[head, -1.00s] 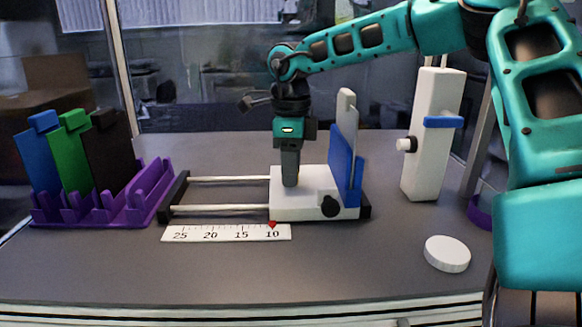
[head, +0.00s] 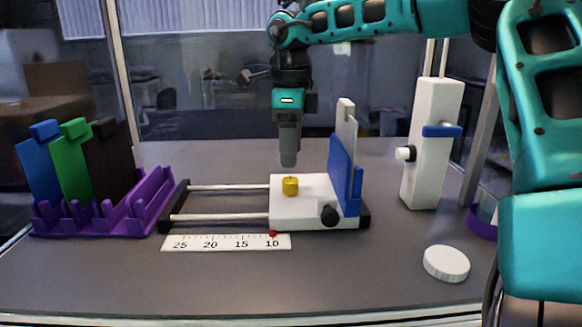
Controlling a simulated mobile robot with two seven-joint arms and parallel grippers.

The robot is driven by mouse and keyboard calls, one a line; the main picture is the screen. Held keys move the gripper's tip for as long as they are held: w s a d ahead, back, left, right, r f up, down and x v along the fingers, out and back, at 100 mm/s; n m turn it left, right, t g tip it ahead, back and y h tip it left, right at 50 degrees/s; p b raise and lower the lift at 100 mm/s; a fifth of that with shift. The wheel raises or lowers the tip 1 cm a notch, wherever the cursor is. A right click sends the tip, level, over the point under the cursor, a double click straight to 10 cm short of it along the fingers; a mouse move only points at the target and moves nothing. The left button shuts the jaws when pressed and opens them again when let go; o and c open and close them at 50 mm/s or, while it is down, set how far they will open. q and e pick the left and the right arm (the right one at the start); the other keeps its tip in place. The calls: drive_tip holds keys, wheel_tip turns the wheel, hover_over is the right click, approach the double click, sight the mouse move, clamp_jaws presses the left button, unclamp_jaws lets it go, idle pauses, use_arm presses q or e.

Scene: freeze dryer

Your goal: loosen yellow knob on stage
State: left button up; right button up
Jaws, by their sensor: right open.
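The yellow knob (head: 290,186) stands upright on top of the white stage (head: 295,215), near its left side. The stage rides on two rails at the right end of a black-ended frame. A black side knob (head: 329,215) is on the stage's front face. My right gripper (head: 288,163) points straight down just above the yellow knob, with a small gap between them. It is open and empty, though its fingers overlap from this side. My left gripper does not show.
A ruler (head: 226,242) lies in front of the rails, its red marker near 10. A blue plate (head: 340,170) stands at the stage's right. A purple rack (head: 140,205) holds blue, green and black pieces. A white post (head: 432,145) and white disc (head: 446,263) are at the right.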

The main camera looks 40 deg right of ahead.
sight(291, 179)
wheel_tip(291, 179, up, 6)
drive_tip(key=shift+r+p, duration=0.25)
drive_tip(key=shift+p, duration=0.1)
idle(0.4)
